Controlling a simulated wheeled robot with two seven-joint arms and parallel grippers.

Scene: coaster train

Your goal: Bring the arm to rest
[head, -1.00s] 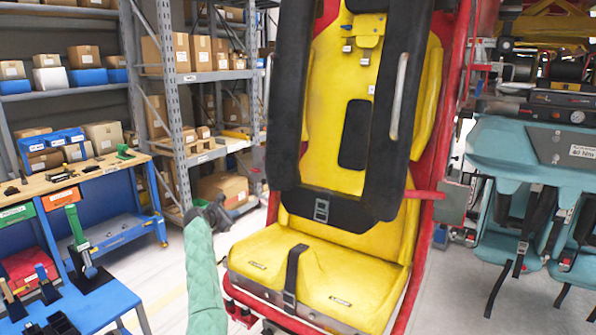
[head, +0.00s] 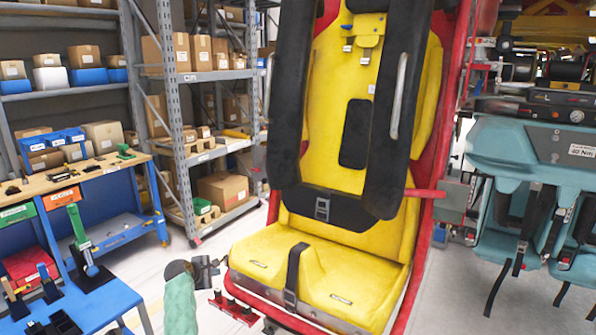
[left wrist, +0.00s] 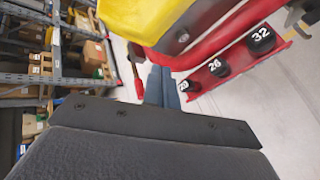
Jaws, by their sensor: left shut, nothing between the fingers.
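My left gripper (head: 211,268) is at the lower middle of the head view, at the end of my arm in its green sleeve. It is just left of the yellow seat (head: 320,275), beside its front corner, with nothing held. In the left wrist view its two fingers (left wrist: 162,84) are shut together and empty. They appear close to a red frame tube (left wrist: 225,35) in that view; I cannot tell whether they touch it. My right gripper is in neither view.
A red rail with numbered black sockets (head: 235,308) sits low by the seat. A blue bench (head: 95,305) with tools stands at left, a wooden-topped workbench (head: 85,176) behind it. Shelving with boxes (head: 222,188) stands behind. Teal seats (head: 535,150) hang at right. Floor between bench and seat is clear.

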